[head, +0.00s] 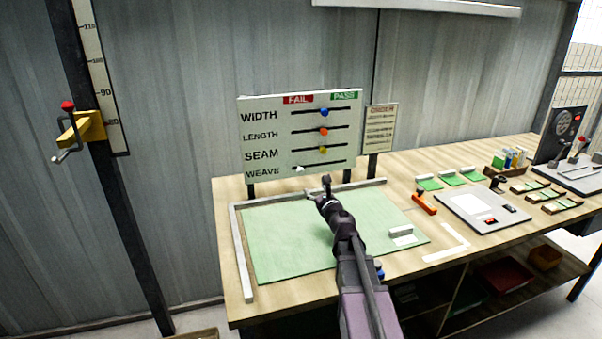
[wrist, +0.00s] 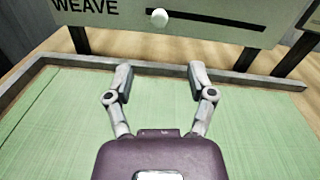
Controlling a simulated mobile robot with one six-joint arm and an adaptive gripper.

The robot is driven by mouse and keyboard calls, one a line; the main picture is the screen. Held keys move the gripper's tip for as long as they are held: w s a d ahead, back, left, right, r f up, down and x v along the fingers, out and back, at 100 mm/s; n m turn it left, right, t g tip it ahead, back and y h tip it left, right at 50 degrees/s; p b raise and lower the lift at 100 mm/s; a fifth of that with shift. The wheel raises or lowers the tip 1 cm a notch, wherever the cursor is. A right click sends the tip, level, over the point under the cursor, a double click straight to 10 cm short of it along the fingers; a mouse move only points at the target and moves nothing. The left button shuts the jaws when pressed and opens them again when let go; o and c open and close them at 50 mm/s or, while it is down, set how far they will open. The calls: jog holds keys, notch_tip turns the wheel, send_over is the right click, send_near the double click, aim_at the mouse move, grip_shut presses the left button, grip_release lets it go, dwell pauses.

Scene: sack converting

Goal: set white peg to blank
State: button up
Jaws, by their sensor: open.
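The white peg (head: 299,169) sits near the left end of the WEAVE slot, the bottom row of the inspection board (head: 262,131). It also shows in the wrist view (wrist: 159,18), left of most of the dark slot, ahead of and above my gripper. My gripper (head: 327,183) is over the green mat in front of the board, apart from the peg. In the wrist view its two fingers (wrist: 160,82) are spread open with nothing between them. The board's header has a red FAIL label (head: 298,99) and a green PASS label (head: 344,96); I see no blank label.
Blue (head: 324,112), orange (head: 323,132) and yellow (head: 323,150) pegs sit mid-slot above the white one. An order card (head: 380,130) stands right of the board. A raised rail (head: 241,255) edges the green mat (head: 285,255). A white block (head: 401,231) lies on the mat's right.

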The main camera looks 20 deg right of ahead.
aim_at(302, 172)
jog(key=shift+w, duration=0.1)
jog(key=w, duration=1.3)
jog(key=shift+w+a, duration=0.3)
jog(key=shift+a, duration=0.1)
grip_shut()
